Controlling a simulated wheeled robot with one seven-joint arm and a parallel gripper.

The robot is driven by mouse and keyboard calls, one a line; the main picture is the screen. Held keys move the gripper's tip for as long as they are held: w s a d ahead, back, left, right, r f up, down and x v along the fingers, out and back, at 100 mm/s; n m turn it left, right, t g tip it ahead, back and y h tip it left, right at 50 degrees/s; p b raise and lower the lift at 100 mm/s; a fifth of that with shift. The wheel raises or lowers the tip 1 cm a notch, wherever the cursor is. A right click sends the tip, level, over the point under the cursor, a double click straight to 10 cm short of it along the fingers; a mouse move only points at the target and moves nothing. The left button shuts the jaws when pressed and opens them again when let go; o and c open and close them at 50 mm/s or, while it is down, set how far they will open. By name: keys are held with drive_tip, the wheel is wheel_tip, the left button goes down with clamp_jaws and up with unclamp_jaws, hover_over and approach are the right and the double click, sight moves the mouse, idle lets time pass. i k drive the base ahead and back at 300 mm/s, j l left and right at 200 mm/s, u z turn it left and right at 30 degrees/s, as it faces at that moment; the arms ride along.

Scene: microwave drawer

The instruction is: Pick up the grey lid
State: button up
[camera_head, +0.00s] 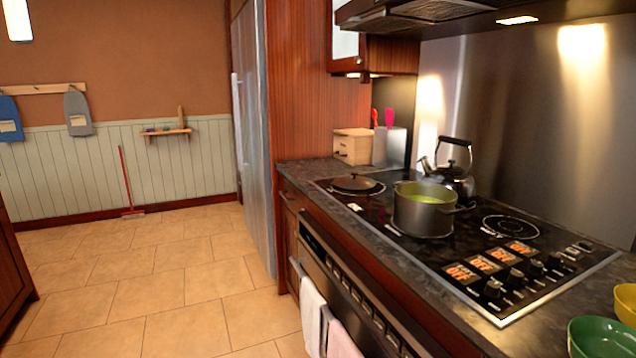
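A dark grey round lid (356,183) with a small knob on top lies flat on the back-left burner area of the black cooktop. It is beyond and to the left of a grey pot (423,212) that stands open with green contents inside. My gripper does not show in this view, so I cannot see its place relative to the lid.
A black kettle (455,178) stands behind the pot. A wooden box (352,147) and a utensil holder (389,147) are on the counter beyond the lid. Green (600,338) and yellow (626,303) bowls sit at front right. Towels hang on the oven front. The tiled floor at left is clear.

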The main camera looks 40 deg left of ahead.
sight(352, 182)
drive_tip(key=u, duration=1.15)
